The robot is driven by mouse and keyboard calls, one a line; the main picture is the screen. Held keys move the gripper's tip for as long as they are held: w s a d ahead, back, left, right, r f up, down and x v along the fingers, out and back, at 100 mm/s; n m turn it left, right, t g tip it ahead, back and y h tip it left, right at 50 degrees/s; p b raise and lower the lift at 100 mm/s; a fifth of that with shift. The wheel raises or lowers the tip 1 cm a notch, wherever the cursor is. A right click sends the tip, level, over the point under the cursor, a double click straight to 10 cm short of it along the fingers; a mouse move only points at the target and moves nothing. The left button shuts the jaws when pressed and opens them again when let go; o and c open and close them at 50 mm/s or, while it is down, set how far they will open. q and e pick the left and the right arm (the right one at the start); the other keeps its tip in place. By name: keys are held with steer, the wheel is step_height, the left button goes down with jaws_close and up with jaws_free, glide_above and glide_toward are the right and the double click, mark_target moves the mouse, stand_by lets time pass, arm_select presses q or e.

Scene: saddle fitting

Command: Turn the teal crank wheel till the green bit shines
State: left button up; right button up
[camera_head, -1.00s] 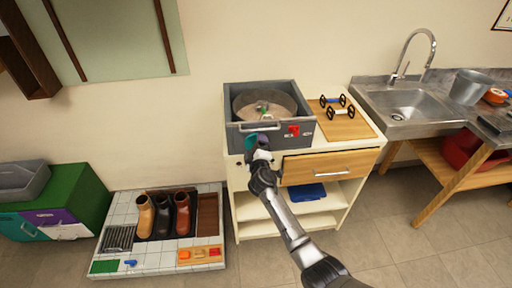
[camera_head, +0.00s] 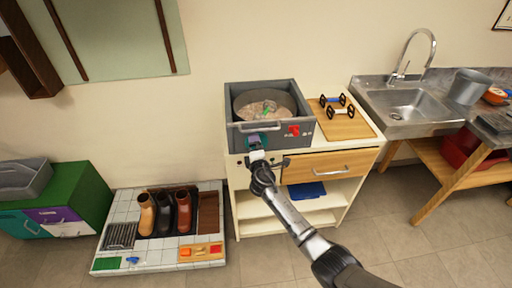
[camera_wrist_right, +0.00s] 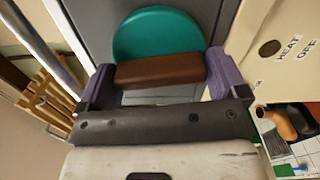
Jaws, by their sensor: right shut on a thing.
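The teal crank wheel (camera_wrist_right: 158,32) fills the top of the right wrist view, with a brown handle (camera_wrist_right: 160,70) across its lower edge. My right gripper (camera_wrist_right: 158,72) has its purple fingers on both ends of this handle and is shut on it. In the head view the right gripper (camera_head: 257,146) is at the front of the grey box (camera_head: 302,105), largely covering the teal wheel (camera_head: 250,139). The round pan (camera_head: 242,103) in the box holds brownish stuff with small greenish patches (camera_head: 268,108); whether any shines I cannot tell. My left gripper is not in view.
The box stands on a cream cabinet (camera_head: 240,205) with a wooden drawer (camera_head: 315,167). A red part (camera_head: 293,131) is on the box's front. A wooden board (camera_head: 345,126) with two small handles lies to its right. A tiled platform (camera_head: 160,258) with boots is at the left.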

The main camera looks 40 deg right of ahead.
stand_by(0.5)
steer(key=o, duration=0.6)
steer(key=p+v, duration=0.1)
steer(key=v, duration=1.3)
steer(key=shift+p, duration=0.35)
steer(key=shift+d, duration=0.1)
